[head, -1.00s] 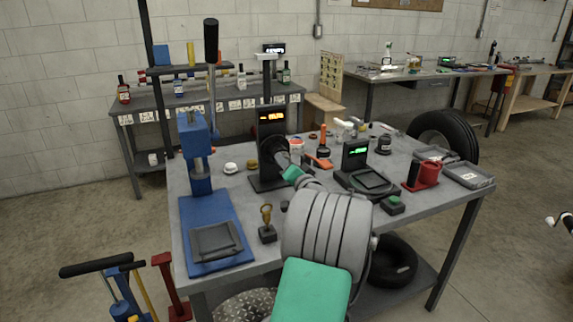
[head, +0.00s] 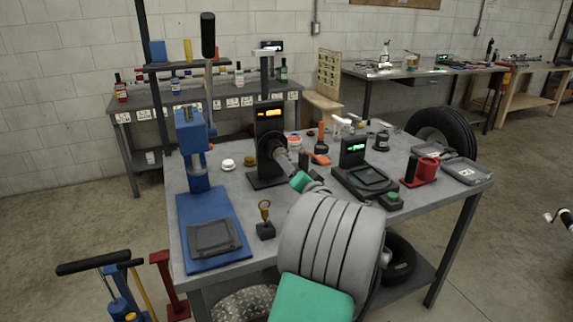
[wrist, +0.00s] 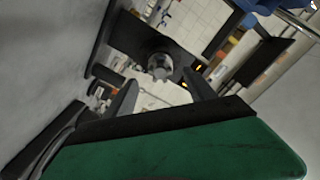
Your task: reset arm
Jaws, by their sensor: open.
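My gripper (head: 283,161) shows in the head view at the far end of my grey and green arm, over the middle of the grey workbench. It points toward a black upright device with an orange display (head: 270,130); the gap between them cannot be judged. In the wrist view my gripper (wrist: 160,82) has its two dark fingers apart with nothing between them. The dark device with a round metal part (wrist: 159,66) shows beyond the fingers. My forearm hides part of the bench's front edge.
The workbench (head: 225,176) holds a blue press (head: 194,148) on the left, a brass-topped stand (head: 265,220), a scale with a green display (head: 354,150), a red holder (head: 420,171) and grey trays (head: 466,171). A tyre (head: 443,130) stands behind the right side.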

